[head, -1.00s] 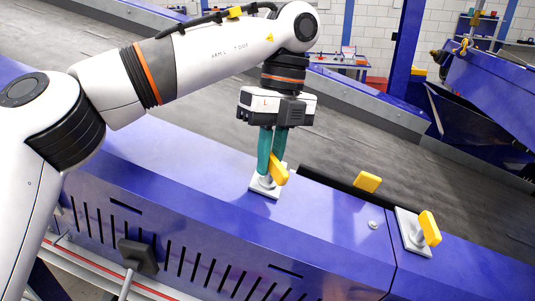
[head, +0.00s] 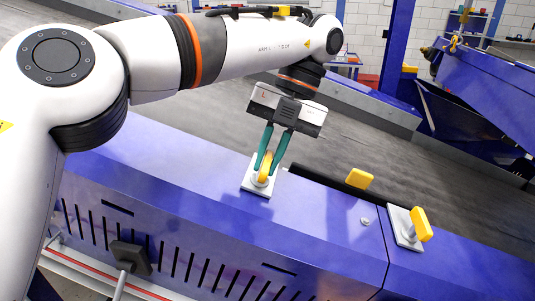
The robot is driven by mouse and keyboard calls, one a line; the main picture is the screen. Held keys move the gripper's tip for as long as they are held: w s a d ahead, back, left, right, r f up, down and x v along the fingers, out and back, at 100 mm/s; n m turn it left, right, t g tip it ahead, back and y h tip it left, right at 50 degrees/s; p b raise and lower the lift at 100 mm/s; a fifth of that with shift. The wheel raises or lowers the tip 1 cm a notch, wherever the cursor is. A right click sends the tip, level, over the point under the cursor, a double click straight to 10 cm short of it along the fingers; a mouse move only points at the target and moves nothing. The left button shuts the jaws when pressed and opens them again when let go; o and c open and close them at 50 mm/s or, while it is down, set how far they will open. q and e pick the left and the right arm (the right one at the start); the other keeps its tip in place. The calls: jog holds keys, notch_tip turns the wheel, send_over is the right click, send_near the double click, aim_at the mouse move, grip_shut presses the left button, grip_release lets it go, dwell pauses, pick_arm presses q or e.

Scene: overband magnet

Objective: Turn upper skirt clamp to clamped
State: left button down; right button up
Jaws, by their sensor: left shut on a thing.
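A yellow clamp handle (head: 264,166) stands on a pale square plate (head: 250,184) on top of the blue skirt housing. My left gripper (head: 266,172) comes down on it from above, its two green fingers on either side of the handle and shut on it. A second yellow clamp handle (head: 419,224) stands on its own plate (head: 401,229) further right, apart from the gripper. The frames do not label which clamp is the upper one. My right gripper is not in view.
A yellow block (head: 359,179) sits at the housing's far edge beside the dark belt (head: 400,165). A small round bolt (head: 366,221) is on the housing top. The blue housing top (head: 310,205) between the two clamps is mostly clear.

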pick_arm(q)
jog(key=shift+r, duration=0.15)
dwell(0.3)
jog(key=c, duration=1.5)
grip_release()
